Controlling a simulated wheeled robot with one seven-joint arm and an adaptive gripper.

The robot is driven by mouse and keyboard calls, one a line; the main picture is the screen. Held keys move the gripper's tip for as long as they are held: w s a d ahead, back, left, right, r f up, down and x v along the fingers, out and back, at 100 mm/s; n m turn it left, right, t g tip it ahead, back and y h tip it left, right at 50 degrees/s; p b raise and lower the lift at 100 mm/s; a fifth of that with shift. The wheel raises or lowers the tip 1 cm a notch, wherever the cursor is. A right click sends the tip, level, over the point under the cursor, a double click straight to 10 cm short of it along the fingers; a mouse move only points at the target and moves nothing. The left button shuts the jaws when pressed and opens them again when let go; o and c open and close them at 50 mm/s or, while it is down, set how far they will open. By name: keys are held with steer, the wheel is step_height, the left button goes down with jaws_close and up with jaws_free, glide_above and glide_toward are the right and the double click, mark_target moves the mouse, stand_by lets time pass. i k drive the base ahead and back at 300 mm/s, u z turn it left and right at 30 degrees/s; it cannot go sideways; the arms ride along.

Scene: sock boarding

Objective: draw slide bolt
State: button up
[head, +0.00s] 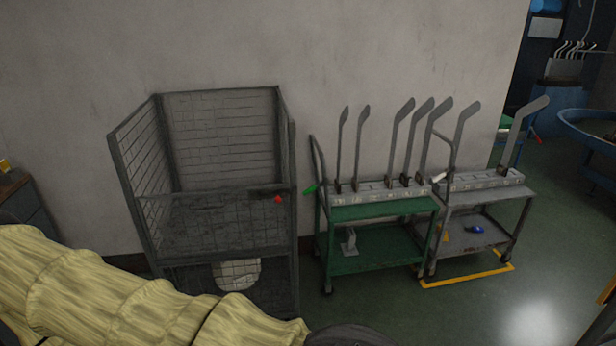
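A grey wire-mesh cage (222,194) stands against the wall, left of the middle in the head view. Its upper front is open above a horizontal bar. A small red knob (278,199) sits at the right end of this bar, near the right front post. It may be the handle of the slide bolt, but the bolt itself is too small and dark to make out. My arm in its pale yellow sleeve crosses the lower left, in front of the cage's foot. My gripper's fingers do not show.
A green cart (378,213) and a grey cart (495,189) stand right of the cage, each carrying upright flat boards. A white bundle (237,273) shows low in the cage. Yellow floor tape (468,278) edges the grey cart. The floor at front right is clear.

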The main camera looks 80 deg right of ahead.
mark_target(278, 199)
steer(key=z, duration=2.25)
